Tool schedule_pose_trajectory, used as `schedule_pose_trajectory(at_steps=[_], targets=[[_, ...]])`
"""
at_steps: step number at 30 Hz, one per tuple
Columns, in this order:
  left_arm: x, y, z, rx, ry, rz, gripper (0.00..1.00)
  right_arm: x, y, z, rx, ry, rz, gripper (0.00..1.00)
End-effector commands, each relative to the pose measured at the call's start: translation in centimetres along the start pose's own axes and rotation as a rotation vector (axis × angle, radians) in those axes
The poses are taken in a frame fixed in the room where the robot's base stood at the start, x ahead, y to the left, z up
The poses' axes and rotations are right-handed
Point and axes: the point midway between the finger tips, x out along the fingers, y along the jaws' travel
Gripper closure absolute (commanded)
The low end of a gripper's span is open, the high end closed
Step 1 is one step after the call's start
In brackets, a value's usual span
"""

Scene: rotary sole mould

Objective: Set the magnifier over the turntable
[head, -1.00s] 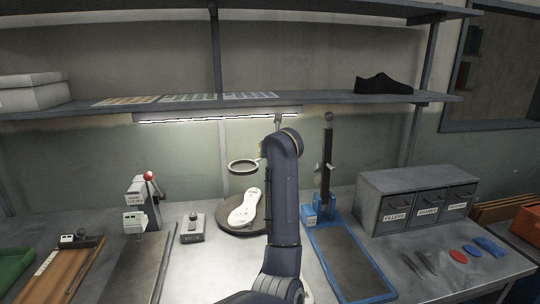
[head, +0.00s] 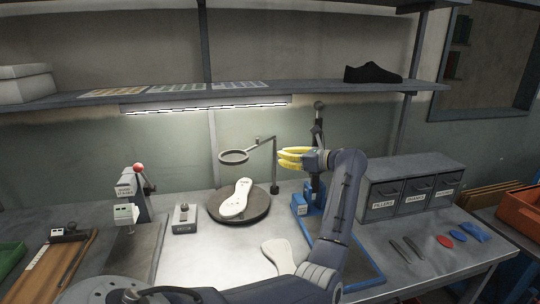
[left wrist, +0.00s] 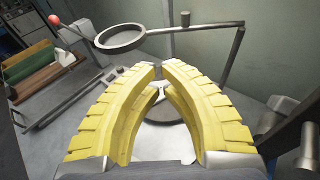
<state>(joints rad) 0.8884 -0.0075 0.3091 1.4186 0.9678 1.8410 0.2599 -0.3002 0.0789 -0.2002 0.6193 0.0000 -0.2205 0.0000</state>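The magnifier (head: 234,157) is a dark-rimmed round lens on a jointed arm with an upright post at its right. In the head view the lens appears above the back of the turntable (head: 253,216); I cannot tell whether it is directly over it. A white sole mould (head: 236,198) lies on the turntable. My left gripper (head: 280,157), with yellow fingers, is right of the magnifier post, apart from it. In the left wrist view its fingertips (left wrist: 159,70) nearly meet with nothing between them. The magnifier ring (left wrist: 120,38) is beyond them at upper left. My right gripper is out of view.
A blue-framed stand (head: 309,205) is behind and below my left gripper. A white sole-shaped piece (head: 280,256) lies in front of the turntable. A small grey device (head: 185,220) and a red-knobbed lever press (head: 138,185) stand left. A drawer cabinet (head: 411,190) is at right.

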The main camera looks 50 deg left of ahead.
Motion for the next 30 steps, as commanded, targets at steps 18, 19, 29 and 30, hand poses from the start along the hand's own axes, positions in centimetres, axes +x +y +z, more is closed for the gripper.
schedule_pose_trajectory(at_steps=[18, 19, 29, 30], targets=[[8.8, 0.0, 0.0, -0.011, 0.0, 0.0, 1.0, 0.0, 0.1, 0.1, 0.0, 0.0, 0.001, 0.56], [9.2, 0.0, 0.0, -0.012, 0.0, -0.001, 1.0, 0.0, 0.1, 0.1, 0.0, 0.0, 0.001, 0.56], [13.0, -0.1, -0.1, -0.011, 0.001, -0.002, 1.0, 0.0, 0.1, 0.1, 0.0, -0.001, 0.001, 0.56], [13.2, -0.1, -0.1, -0.011, 0.002, -0.003, 1.0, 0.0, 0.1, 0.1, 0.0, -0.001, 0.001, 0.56]])
